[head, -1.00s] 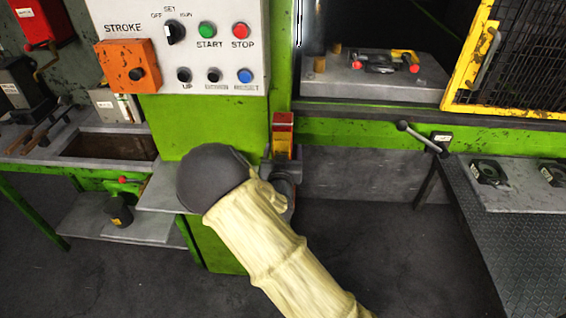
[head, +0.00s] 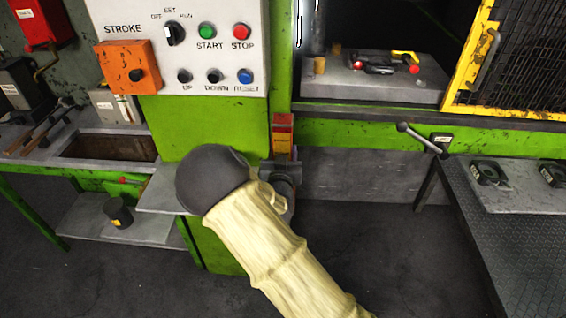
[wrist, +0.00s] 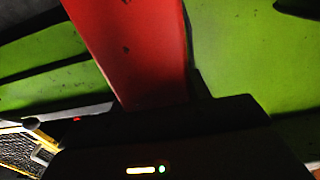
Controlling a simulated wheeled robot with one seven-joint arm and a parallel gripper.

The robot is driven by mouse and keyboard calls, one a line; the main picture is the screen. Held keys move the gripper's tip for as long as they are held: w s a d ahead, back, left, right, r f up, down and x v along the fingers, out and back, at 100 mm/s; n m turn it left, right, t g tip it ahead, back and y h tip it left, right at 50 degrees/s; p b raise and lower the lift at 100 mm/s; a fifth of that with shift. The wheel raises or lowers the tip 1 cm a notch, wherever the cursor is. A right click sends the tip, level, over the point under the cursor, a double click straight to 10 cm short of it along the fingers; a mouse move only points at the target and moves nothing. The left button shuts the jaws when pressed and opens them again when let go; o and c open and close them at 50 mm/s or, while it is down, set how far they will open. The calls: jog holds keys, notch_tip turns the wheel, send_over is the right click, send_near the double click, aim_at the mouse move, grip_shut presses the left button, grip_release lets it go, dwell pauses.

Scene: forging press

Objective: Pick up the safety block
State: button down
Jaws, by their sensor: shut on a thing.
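The wrist view shows the red block (wrist: 135,50) rising from the dark gripper body (wrist: 170,135). The fingertips and the bottom of the block are hidden by the gripper and my arm.
The control panel (head: 180,50) with its buttons is above left of my gripper. A ball-ended lever (head: 422,138) and a dark table (head: 480,215) are to the right. A grey shelf (head: 165,197) is to the left. The floor in front is clear.

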jog(key=shift+r, duration=0.2)
jog(key=shift+s+r+b, duration=0.1)
jog(key=shift+r+b, duration=0.05)
jog(key=shift+b, duration=0.15)
notch_tip(320, 180, up, 6)
jog(key=shift+r+b, duration=0.15)
jog(key=shift+b, duration=0.2)
jog(key=shift+s, duration=0.35)
jog(key=s+b, duration=1.1)
jog(key=s, duration=0.8)
jog(key=shift+a, duration=0.35)
